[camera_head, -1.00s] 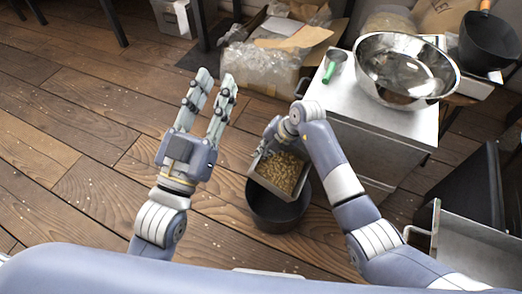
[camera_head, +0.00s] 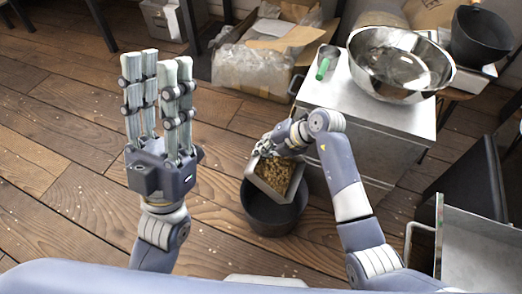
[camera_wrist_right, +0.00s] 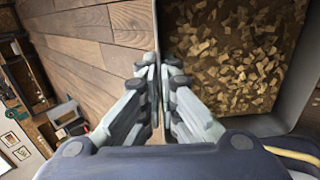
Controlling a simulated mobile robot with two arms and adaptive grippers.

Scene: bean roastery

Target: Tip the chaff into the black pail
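The chaff (camera_head: 278,172) is a layer of tan flakes in a grey metal tray (camera_head: 272,194), tilted over the black pail (camera_head: 272,222) on the floor. My right gripper (camera_head: 268,146) is shut on the tray's far left wall. In the right wrist view, the fingers (camera_wrist_right: 163,75) pinch the thin tray wall, with the chaff (camera_wrist_right: 225,50) on the right side of it. Chaff still lies in the tray; the pail's inside looks dark where it shows. My left gripper (camera_head: 158,90) is raised, open and empty, left of the pail.
A metal cabinet (camera_head: 375,140) stands right of the pail, with a large steel bowl (camera_head: 400,65) and a green-handled scoop (camera_head: 324,66) on top. A cardboard box with plastic wrap (camera_head: 255,65) sits behind.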

